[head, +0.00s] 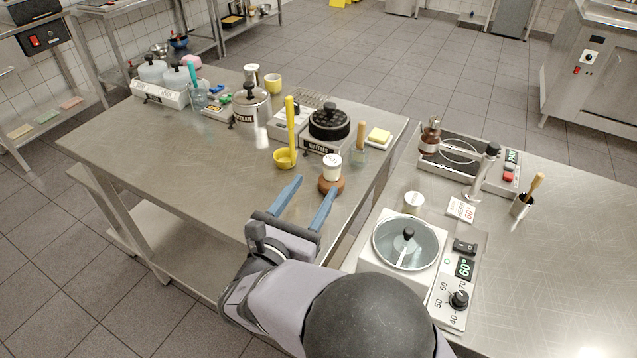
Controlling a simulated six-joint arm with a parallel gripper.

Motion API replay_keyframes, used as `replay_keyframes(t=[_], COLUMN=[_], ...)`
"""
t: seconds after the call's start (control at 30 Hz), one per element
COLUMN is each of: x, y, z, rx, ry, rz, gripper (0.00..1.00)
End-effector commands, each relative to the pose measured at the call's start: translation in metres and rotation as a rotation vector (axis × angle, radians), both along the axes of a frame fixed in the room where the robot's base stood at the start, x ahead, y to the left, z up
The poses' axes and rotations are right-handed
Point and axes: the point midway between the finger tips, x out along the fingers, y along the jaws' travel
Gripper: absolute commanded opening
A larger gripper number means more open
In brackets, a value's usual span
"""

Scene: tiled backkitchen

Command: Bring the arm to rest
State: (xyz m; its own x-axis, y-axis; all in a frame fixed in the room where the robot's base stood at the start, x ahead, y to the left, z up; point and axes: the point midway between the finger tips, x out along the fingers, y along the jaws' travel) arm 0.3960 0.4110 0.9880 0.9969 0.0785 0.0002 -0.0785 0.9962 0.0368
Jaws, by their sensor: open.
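My gripper (304,206) is open, with two blue fingers spread apart and nothing between them. It is over the front right part of the left steel table (190,190). A brown pot with a white labelled top (331,176) stands just beyond the right fingertip; I cannot tell whether they touch. My arm reaches in from the bottom edge and hides part of the table's front edge.
A yellow ladle (286,156), a waffle maker (330,122) and a chocolate pot (251,107) stand beyond the gripper. A lidded warmer (408,244) stands close to my arm's right. The left table's front left is clear.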

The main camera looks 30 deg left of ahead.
Motion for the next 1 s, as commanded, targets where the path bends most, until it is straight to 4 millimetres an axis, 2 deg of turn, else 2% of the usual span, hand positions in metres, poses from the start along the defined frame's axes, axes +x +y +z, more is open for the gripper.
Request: replay_keyframes(t=[0.2,0.67,0.77,0.87,0.97,1.0], x=[-0.008,-0.005,0.004,0.020,0.037,0.043], y=[-0.001,-0.005,-0.019,-0.049,-0.095,-0.117], z=[0.000,0.004,0.015,0.031,0.046,0.049], rx=[-0.001,0.005,0.030,0.080,0.157,0.195], ry=[0.000,0.008,0.037,0.098,0.186,0.224], rz=[-0.001,-0.011,-0.050,-0.128,-0.252,-0.312], gripper=[0.51,0.51,0.51,0.51,0.51,0.51])
